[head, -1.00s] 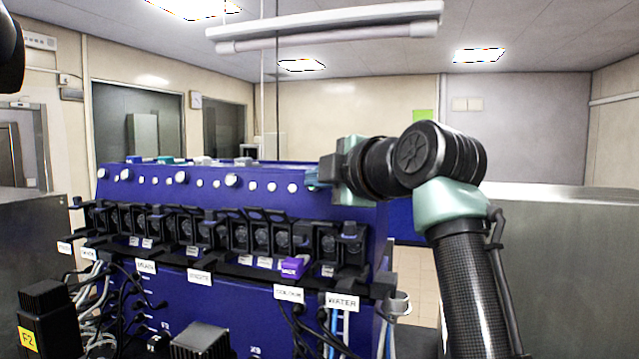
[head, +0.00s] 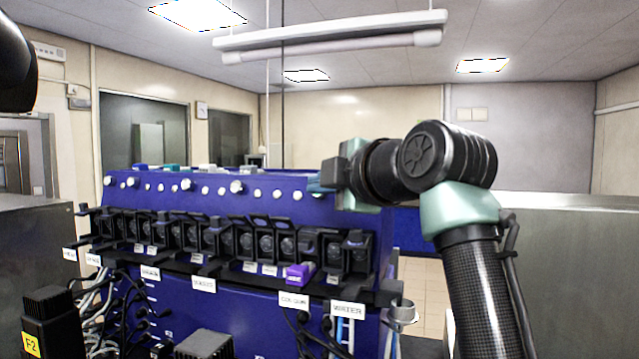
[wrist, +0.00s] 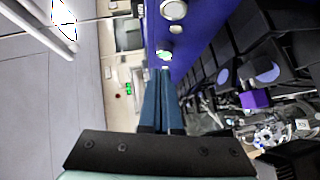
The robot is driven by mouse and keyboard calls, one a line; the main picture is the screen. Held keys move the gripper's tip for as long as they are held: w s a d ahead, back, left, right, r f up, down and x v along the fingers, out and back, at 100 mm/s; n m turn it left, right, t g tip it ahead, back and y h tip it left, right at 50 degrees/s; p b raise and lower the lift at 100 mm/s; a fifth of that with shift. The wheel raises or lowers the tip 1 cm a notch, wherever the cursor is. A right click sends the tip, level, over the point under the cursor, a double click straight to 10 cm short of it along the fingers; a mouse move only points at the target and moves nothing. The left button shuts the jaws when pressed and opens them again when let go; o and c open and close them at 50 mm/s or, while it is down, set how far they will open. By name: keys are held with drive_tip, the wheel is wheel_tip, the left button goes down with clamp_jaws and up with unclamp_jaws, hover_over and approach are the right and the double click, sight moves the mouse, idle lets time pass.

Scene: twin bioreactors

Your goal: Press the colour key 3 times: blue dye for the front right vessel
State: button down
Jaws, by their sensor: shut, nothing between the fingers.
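The blue cabinet (head: 235,315) fills the left and middle of the head view. A purple key-like block (head: 299,273) sits in its row of black units, above the COLOUR label (head: 294,300). I take it for the colour key, but its lettering is too small to read. It also shows in the wrist view (wrist: 255,99), right of the fingers. My gripper (head: 316,185) is at the cabinet's upper right edge, above and apart from the purple block. In the wrist view its blue fingers (wrist: 164,72) are shut and empty. The front right vessel cannot be made out.
Black units (head: 245,240) line the cabinet front, with pale round knobs (head: 237,187) above them. A WATER label (head: 347,309) is right of COLOUR. Cables and tubes (head: 95,300) hang at lower left. A grey counter (head: 560,260) stands at the right, behind my arm.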

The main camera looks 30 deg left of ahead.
drive_tip(key=shift+w+a, duration=0.1)
drive_tip(key=shift+w, duration=0.15)
drive_tip(key=shift+w+a+f+p, duration=0.15)
drive_tip(key=shift+w+p, duration=0.4)
drive_tip(key=shift+p, duration=0.05)
drive_tip(key=shift+w+a+f+p, duration=0.1)
drive_tip(key=shift+w+f+p, duration=0.05)
drive_tip(key=shift+w+p, duration=0.4)
drive_tip(key=shift+s, duration=0.15)
drive_tip(key=shift+s+d+r+b, duration=0.2)
drive_tip(key=shift+s+b, duration=0.25)
drive_tip(key=shift+s, duration=0.2)
drive_tip(key=shift+s+d+r+b, duration=0.15)
drive_tip(key=shift+s+b, duration=0.3)
drive_tip(key=shift+s, duration=0.2)
drive_tip(key=shift+s+d+r+b, duration=0.25)
drive_tip(key=shift+s+b, duration=0.15)
drive_tip(key=shift+s, duration=0.55)
drive_tip(key=shift+s+d+r+b, duration=0.25)
drive_tip(key=shift+s+b, duration=0.1)
drive_tip(key=shift+s, duration=0.55)
drive_tip(key=shift+s+d+r+b, duration=0.25)
drive_tip(key=shift+s+b, duration=0.15)
drive_tip(key=shift+s, duration=0.55)
